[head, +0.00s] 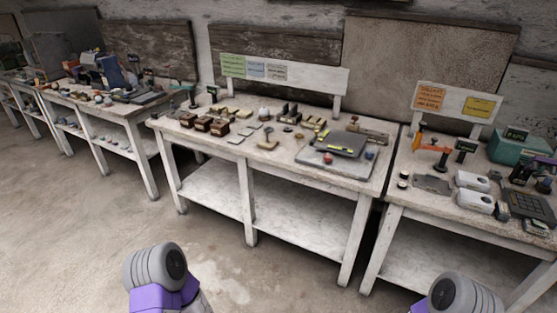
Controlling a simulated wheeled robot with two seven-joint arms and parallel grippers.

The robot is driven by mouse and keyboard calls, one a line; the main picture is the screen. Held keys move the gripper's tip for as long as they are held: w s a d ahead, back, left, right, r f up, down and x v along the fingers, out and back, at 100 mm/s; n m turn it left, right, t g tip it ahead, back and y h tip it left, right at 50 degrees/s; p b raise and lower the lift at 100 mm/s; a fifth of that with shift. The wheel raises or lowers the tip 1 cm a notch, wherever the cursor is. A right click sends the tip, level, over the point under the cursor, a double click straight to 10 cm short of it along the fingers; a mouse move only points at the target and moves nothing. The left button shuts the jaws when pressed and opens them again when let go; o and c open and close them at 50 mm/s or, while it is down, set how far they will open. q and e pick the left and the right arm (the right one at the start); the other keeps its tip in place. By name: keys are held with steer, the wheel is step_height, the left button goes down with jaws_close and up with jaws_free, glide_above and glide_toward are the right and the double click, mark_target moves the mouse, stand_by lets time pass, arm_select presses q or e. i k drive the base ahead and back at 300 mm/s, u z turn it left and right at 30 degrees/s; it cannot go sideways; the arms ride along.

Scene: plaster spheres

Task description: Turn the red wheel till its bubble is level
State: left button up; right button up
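A small red round thing (328,158), which may be the red wheel, shows at the front left corner of a grey plate device (318,157) on the middle table. A dark block with a yellow stripe (346,143) lies on the device. A blue round part (369,154) is at its right corner. The bubble is too small to make out. Parts of my two arms show at the bottom edge, well in front of the table. Neither of my grippers is in view.
The middle table (290,172) also holds several brown boxes (203,124), small blocks and cards. A right table (405,201) carries an orange tool (431,145), white devices (472,181) and a teal box (508,147). A cluttered table stands far left. The floor before the tables is clear.

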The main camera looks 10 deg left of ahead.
mark_target(327, 158)
steer(key=u, duration=0.75)
steer(key=i, duration=1.7)
steer(key=z, duration=0.95)
